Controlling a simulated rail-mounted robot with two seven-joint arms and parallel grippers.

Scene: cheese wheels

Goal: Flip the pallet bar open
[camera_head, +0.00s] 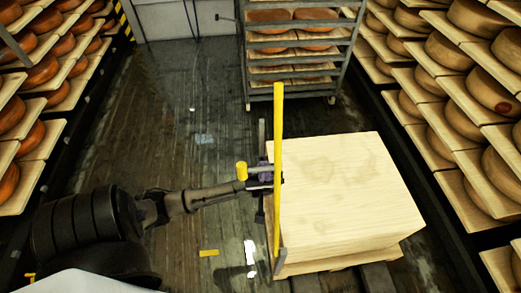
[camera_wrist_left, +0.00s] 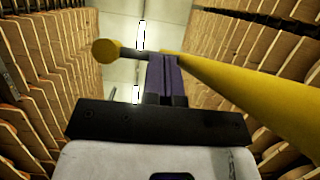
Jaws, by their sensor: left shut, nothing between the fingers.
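The yellow pallet bar (camera_head: 278,135) stands nearly upright in the picture, along the left side of a stack of pale wooden boards (camera_head: 345,195). A grey rod with a yellow knob (camera_head: 241,170) sticks out to its left. My left gripper (camera_head: 268,178) is at the bar's middle, close to the rod. In the left wrist view the purple fingers (camera_wrist_left: 163,65) are together with nothing between them. The rod with the yellow knob (camera_wrist_left: 106,51) passes by their tips, and the yellow bar (camera_wrist_left: 255,95) runs to their right. I cannot tell if they touch. My right gripper is out of view.
A wheeled rack (camera_head: 290,97) of cheese wheels stands behind the stack. Shelves of cheese line the left (camera_head: 35,130) and right (camera_head: 445,110) sides. The dark plank floor (camera_head: 170,120) is mostly clear at left, with a few small scraps near the stack.

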